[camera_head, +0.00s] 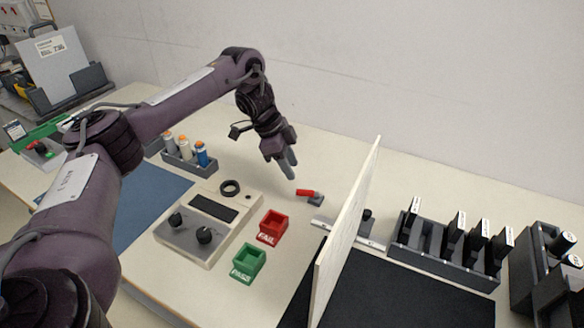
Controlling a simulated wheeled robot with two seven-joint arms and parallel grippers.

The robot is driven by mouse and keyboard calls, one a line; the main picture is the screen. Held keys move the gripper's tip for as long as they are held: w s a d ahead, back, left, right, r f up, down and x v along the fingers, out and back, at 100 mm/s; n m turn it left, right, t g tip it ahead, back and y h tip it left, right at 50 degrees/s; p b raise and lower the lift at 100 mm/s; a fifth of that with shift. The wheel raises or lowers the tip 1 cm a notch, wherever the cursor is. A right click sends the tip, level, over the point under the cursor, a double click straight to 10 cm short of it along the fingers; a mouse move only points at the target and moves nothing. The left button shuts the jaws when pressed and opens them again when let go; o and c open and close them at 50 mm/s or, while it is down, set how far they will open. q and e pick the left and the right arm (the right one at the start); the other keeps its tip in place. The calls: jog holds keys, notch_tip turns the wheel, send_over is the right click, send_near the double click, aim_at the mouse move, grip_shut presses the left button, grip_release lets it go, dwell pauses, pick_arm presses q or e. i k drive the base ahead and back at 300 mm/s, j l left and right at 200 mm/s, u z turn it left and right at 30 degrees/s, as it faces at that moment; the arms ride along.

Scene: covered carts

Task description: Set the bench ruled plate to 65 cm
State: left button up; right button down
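A pale ruled strip (324,222) lies flat on the bench, running under or behind an upright white panel (346,235). Its marks are too small to read, so I cannot tell a setting. A dark knob-like piece (367,214) shows just right of the panel, beside the strip. My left gripper (287,168) hangs fingers down above the back of the bench, left of the panel and apart from the strip. Its fingers look close together, but their gap cannot be judged; nothing visible is held. My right gripper is out of view.
A red-handled piece (308,193) sits near my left gripper. A control box (208,223), red FAIL bin (272,226) and green PASS bin (248,263) stand left of the panel. A dark rack (445,262) and black mat (400,296) lie right of it.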

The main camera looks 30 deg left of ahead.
aim_at(352, 221)
jog(key=k, duration=2)
